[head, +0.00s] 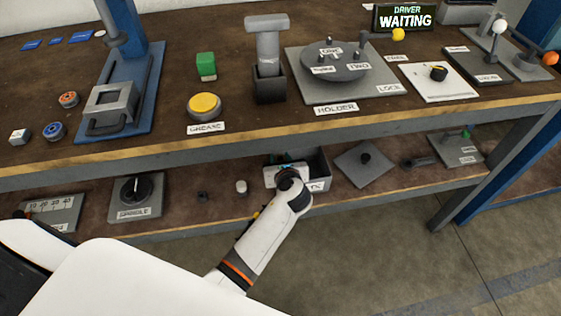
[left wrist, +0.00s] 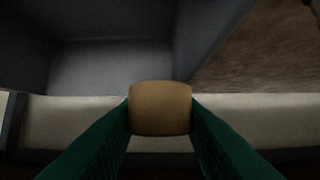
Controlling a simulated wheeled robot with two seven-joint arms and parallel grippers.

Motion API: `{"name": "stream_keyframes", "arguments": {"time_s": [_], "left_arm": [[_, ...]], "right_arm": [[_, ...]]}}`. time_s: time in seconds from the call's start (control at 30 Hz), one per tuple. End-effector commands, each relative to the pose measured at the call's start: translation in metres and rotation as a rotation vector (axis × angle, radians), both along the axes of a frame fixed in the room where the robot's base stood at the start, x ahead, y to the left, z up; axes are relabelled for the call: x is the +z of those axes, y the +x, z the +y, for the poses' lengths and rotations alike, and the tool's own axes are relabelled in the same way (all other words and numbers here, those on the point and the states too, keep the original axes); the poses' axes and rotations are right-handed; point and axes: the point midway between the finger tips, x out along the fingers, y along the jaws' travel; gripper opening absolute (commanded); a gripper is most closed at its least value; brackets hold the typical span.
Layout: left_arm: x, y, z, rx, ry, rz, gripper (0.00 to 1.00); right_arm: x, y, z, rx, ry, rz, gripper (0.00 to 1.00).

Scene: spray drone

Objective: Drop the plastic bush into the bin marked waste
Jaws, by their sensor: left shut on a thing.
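My left gripper (head: 284,172) is at the lower shelf, at the front of the dark grey bin (head: 320,163). The arm hides much of the bin and most of its label, so the word cannot be read in full. In the left wrist view, the green fingers (left wrist: 160,112) are shut on a tan, rounded plastic bush (left wrist: 160,96). The bin's open inside (left wrist: 110,65) shows just beyond the bush, and the bush overlaps the pale near edge in the picture. Its height above the rim cannot be told. My right gripper is not in view.
The upper bench edge (head: 280,134) runs above the lower shelf. Left of the bin are a white cylinder (head: 241,187), a small black part (head: 202,196) and the spindle plate (head: 136,197).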

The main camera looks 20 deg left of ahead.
Motion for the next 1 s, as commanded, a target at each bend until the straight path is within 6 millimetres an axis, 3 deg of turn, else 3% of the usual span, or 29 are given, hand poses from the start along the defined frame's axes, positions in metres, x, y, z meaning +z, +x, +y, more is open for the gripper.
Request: {"name": "stream_keyframes", "arguments": {"time_s": [0.4, 0.43, 0.57, 0.93, 1.0], "left_arm": [[-0.005, 0.000, 0.000, 0.000, -0.001, 0.001, 0.08], [-0.005, 0.000, 0.000, 0.000, -0.001, 0.001, 0.36], [-0.004, 0.000, 0.000, 0.000, -0.001, -0.001, 0.54], [0.002, -0.002, -0.001, 0.000, -0.001, -0.001, 0.54], [0.006, -0.008, -0.006, 0.000, -0.002, 0.000, 0.54]], "right_arm": [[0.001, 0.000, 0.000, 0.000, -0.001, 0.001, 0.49], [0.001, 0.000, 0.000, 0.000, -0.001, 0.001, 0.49], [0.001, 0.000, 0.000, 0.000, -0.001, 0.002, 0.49], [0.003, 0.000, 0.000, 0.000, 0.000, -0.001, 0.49], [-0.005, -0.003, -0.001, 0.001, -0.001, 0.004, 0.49]]}}
